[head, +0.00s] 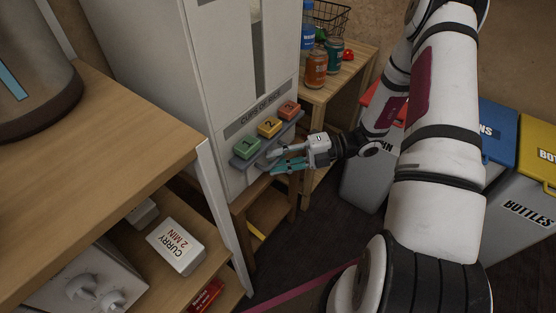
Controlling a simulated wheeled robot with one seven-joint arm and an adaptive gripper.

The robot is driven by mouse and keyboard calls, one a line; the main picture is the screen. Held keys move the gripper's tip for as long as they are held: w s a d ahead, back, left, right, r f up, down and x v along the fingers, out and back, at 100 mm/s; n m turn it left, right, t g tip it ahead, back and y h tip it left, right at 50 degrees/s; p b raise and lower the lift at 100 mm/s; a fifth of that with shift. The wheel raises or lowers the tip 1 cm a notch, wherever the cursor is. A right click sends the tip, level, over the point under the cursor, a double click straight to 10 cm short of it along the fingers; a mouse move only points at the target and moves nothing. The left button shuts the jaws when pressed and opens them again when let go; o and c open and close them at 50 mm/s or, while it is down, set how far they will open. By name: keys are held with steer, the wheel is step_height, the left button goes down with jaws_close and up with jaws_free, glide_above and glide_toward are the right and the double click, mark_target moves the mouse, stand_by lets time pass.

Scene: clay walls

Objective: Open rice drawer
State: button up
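The rice dispenser (222,60) is a tall white cabinet marked "CUPS OF RICE". Its front carries a green button 1 (247,147), a yellow button 2 (270,127) and an orange button 3 (289,110) on a grey-blue ledge. My gripper (271,163) is in front of the dispenser's lower front, just below the buttons. Its two fingers, with teal on the lower one, are apart and nothing shows between them. The rice drawer cannot be told apart clearly; the gripper covers part of the lower front. I cannot tell whether the fingers touch it.
A wooden shelf unit (130,130) at left holds a white "CURRY 2 MIN" box (176,246). A wooden side table (340,75) behind holds jars (316,68) and a wire basket (328,17). Bins with blue (497,128) and yellow (538,148) lids stand at right.

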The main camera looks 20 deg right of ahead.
jaws_close()
steer(key=shift+s, duration=0.1)
steer(key=s+d+p, duration=0.3)
steer(key=s+d, duration=0.3)
steer(key=s, duration=0.5)
steer(key=s+d+p, duration=0.3)
steer(key=s+d, duration=0.4)
steer(key=s, duration=0.4)
steer(key=shift+s+p, duration=0.2)
steer(key=shift+p, duration=0.1)
jaws_free()
steer(key=v, duration=1.2)
